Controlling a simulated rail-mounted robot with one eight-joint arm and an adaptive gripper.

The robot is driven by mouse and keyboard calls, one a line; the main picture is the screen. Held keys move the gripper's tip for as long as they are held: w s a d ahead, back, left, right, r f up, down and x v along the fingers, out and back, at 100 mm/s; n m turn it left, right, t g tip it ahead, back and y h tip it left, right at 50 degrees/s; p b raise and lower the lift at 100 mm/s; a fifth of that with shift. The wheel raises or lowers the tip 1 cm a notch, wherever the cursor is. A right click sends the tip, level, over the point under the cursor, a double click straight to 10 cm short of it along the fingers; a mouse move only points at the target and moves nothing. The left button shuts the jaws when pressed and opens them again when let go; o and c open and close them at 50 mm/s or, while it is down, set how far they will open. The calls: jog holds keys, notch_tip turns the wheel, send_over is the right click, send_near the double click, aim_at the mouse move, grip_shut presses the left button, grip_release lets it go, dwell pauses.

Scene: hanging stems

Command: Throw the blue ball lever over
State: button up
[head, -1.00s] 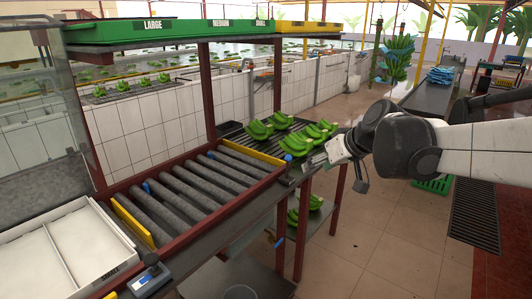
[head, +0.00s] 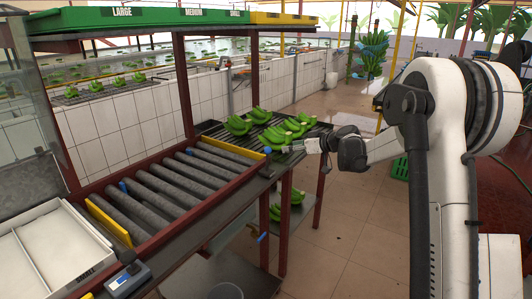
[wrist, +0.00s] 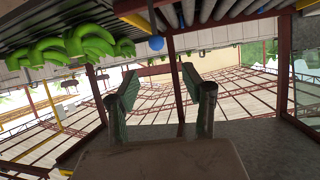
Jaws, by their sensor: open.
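A small blue ball (head: 267,150) sits at the near right corner of the roller bed, by the end of the yellow bar. In the wrist view a blue ball (wrist: 157,43) on a thin rod shows just beyond my fingertips, near the midline between them. My gripper (head: 305,146) is to the right of the ball in the head view, apart from it, beside the green bananas (head: 275,133). In the wrist view my two fingers (wrist: 160,88) are spread with nothing between them. The lever's base is hard to make out.
The rollers (head: 180,190) lie left of the ball. Another blue knob (head: 262,237) shows below the table edge. More bananas (head: 290,197) lie on the lower shelf. A green and yellow overhead shelf (head: 190,17) spans above.

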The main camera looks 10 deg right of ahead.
aim_at(270, 149)
jog(key=x, duration=1.4)
jog(key=shift+w+d+f, duration=0.2)
jog(key=shift+w+f, duration=0.05)
grip_shut()
